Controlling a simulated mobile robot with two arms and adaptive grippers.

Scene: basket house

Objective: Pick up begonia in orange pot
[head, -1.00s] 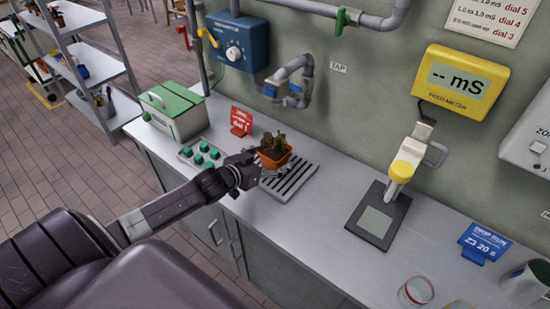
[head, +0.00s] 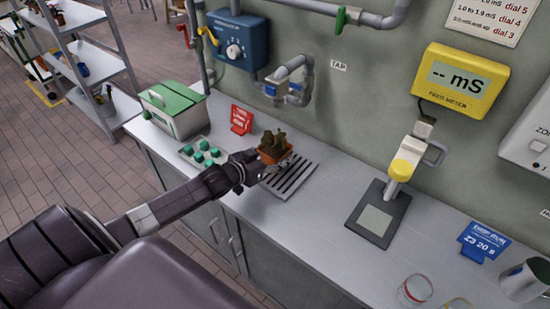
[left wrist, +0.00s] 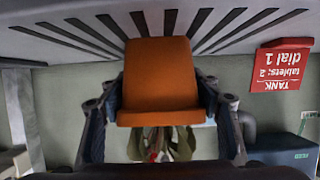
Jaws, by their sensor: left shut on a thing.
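The begonia (head: 273,141) stands in a small orange pot (head: 275,154) over the slotted drain grate (head: 291,178) on the counter. My left gripper (head: 262,164) reaches in from the left and is shut on the orange pot. In the left wrist view the picture is upside down. The pot (left wrist: 159,75) fills the middle there, with a finger on each side, and the green leaves (left wrist: 160,143) show below it. I cannot tell whether the pot still touches the grate. My right gripper is not in view.
A tap (head: 290,83) hangs from the wall behind the pot. A tray of green tablets (head: 203,153), a green-lidded box (head: 172,108) and a red sign (head: 241,119) stand to the left. A feed meter probe (head: 404,165) on a dark base stands to the right. The counter between is clear.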

